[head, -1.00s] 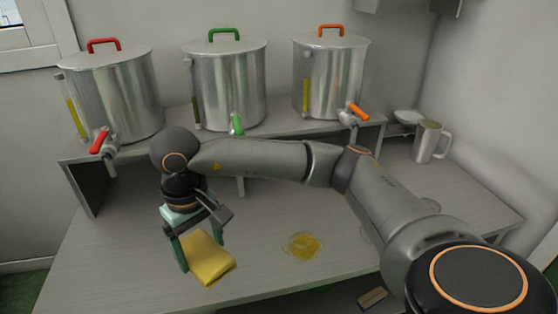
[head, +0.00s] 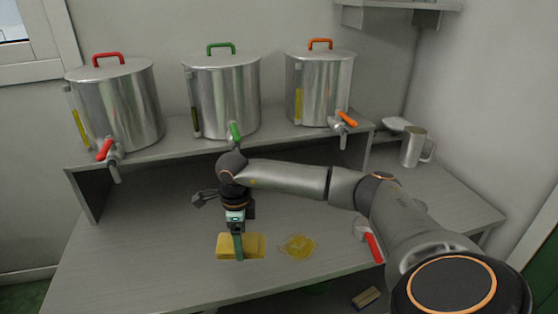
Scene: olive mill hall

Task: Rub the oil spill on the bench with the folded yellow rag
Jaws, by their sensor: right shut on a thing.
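The folded yellow rag (head: 225,246) is on or just above the bench (head: 120,265), left of the oil spill. My right gripper (head: 239,252) points down and is shut on the rag, with one finger in front of it. The other finger is hidden. The oil spill (head: 299,247) is a yellowish patch near the bench's front edge, a short gap to the right of the rag. My left gripper does not show.
Three steel drums, with red (head: 117,105), green (head: 222,95) and orange (head: 320,88) handles, stand on a raised shelf behind. A metal mug (head: 412,147) stands at the right. A red-handled tool (head: 373,246) lies right of the spill, near my forearm. A brush-like block (head: 366,298) is below the bench.

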